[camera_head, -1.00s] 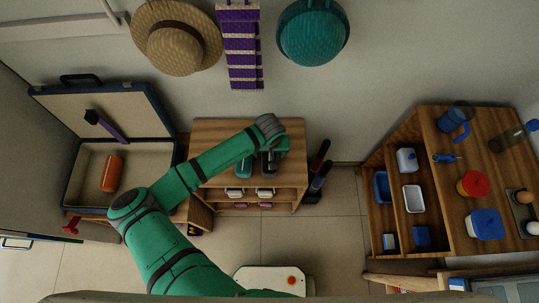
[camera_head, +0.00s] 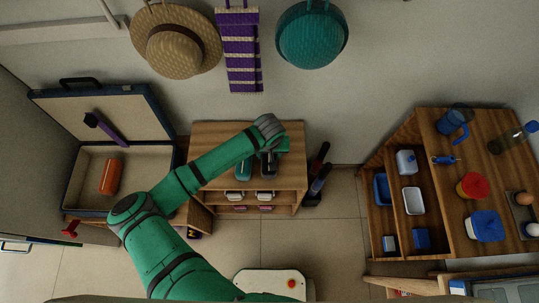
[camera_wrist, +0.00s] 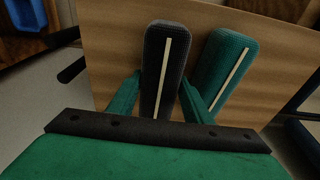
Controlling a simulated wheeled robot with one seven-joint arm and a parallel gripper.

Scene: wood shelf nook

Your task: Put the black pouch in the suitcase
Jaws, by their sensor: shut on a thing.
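The black pouch (camera_wrist: 165,70), dark with a pale zip line, is between the fingers of my gripper (camera_wrist: 160,95) in the wrist view. My gripper is shut on it, over the top of the small wooden shelf. In the head view the pouch (camera_head: 268,168) is partly hidden under my gripper. A green pouch (camera_wrist: 222,70) with the same pale line lies just right of it in the wrist view. The open suitcase (camera_head: 70,200) is at the left of the head view, its lid leaning back. An orange object (camera_head: 110,176) lies inside it.
The small wooden shelf (camera_head: 215,138) stands right of the suitcase. A larger wooden shelf (camera_head: 440,180) with several containers is at the right.

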